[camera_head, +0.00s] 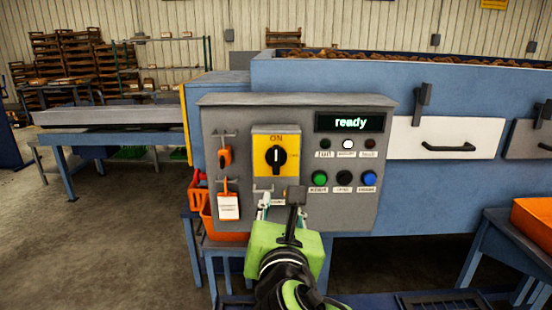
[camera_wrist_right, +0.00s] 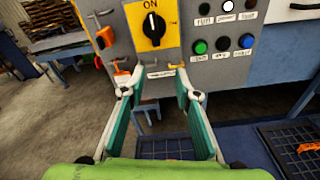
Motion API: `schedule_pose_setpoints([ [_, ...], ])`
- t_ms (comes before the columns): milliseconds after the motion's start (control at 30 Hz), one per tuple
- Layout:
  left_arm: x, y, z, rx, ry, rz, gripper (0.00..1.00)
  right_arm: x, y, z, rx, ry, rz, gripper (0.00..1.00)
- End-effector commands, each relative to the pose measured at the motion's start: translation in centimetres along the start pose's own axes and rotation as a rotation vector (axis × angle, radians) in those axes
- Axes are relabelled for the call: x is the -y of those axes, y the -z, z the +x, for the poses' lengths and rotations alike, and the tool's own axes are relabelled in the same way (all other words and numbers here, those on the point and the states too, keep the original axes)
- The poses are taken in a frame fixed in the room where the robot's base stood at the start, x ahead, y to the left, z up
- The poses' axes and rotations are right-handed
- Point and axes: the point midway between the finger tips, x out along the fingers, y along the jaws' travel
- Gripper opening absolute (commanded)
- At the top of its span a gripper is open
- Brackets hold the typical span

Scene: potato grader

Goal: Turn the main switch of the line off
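The main switch (camera_head: 276,156) is a black rotary knob on a yellow plate (camera_head: 290,138) on the grey control panel (camera_head: 350,205). Its pointer stands upright at the word ON. The switch also shows at the top of the right wrist view (camera_wrist_right: 153,27). My right gripper (camera_head: 281,203) is just below the yellow plate in the head view. In the wrist view its two green-padded fingers (camera_wrist_right: 157,92) are spread apart with nothing between them, apart from the knob and below it. My left gripper is not in view.
The display (camera_head: 350,122) reads "ready" and a white lamp (camera_head: 348,144) is lit. Green, black and blue buttons (camera_head: 343,178) sit right of the switch. An orange padlock (camera_head: 225,156) and a tag (camera_head: 228,205) hang at left. An orange crate (camera_head: 535,222) stands at right.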

Motion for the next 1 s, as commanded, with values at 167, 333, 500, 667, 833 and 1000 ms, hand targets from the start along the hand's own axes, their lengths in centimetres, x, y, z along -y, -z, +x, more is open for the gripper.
schedule_pose_setpoints([
  [167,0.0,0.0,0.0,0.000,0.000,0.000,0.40,-1.5,-3.2,-0.4,0.101,-0.002,-0.200,0.29],
  [333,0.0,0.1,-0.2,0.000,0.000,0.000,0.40,-1.8,-3.9,0.4,0.117,0.002,-0.239,0.29],
  [500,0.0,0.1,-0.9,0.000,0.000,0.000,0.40,-1.7,-4.2,3.1,0.115,0.004,-0.237,0.29],
  [667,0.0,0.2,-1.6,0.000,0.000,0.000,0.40,-1.8,-4.7,6.6,0.114,0.004,-0.236,0.29],
  [833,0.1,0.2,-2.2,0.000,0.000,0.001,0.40,-1.9,-5.0,9.9,0.115,0.002,-0.235,0.29],
  [1000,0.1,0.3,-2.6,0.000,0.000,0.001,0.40,-1.9,-5.2,12.1,0.115,0.000,-0.234,0.29],
])
